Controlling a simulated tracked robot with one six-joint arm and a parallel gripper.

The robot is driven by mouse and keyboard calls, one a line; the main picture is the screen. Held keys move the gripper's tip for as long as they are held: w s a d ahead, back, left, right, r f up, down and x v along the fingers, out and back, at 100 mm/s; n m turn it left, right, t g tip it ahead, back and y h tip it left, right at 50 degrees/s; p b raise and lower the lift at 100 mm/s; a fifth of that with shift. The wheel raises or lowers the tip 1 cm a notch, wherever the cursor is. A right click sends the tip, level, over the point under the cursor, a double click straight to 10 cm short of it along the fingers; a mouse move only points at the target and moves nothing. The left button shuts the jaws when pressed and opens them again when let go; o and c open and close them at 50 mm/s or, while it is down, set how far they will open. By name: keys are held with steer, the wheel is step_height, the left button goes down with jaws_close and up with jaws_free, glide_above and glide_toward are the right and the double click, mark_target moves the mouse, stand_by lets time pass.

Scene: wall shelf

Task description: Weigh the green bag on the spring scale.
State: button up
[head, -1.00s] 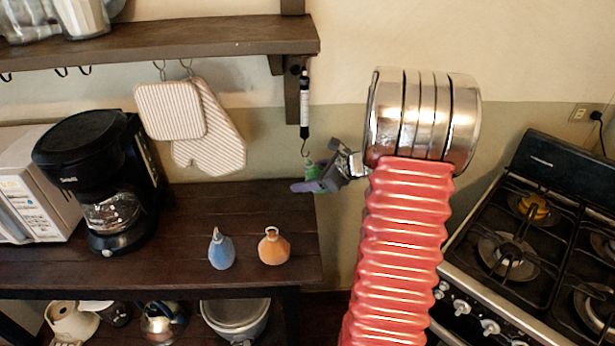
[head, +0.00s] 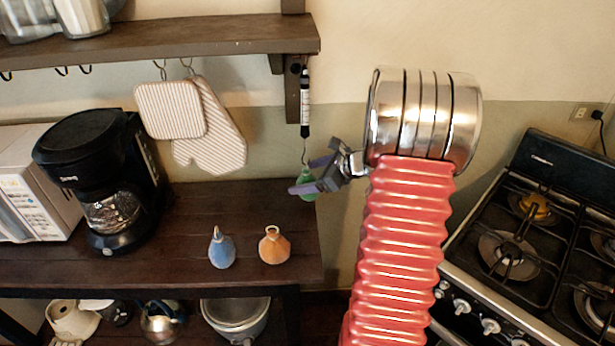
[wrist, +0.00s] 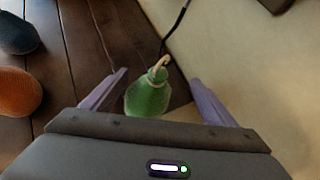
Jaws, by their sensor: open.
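The spring scale (head: 305,105) hangs from the shelf bracket, with its hook at the bottom. The green bag (head: 308,186) is below the hook, partly hidden by a finger in the head view. In the wrist view the green bag (wrist: 148,95) has its loop at the end of the dark hook wire (wrist: 178,28) and appears to hang from it. My gripper (head: 310,174) is open around the bag. In the wrist view the gripper's purple fingers (wrist: 160,78) stand apart on either side, with visible gaps to the bag.
A blue bag (head: 222,250) and an orange bag (head: 273,246) stand on the dark wooden table (head: 180,270). A coffee maker (head: 100,180) is at left and a stove (head: 530,230) at right. Oven mitts (head: 212,140) hang under the shelf (head: 170,40).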

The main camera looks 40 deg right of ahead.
steer(key=shift+s+r, duration=0.1)
steer(key=v, duration=1.3)
steer(key=shift+s, duration=0.2)
steer(key=shift+r, duration=0.1)
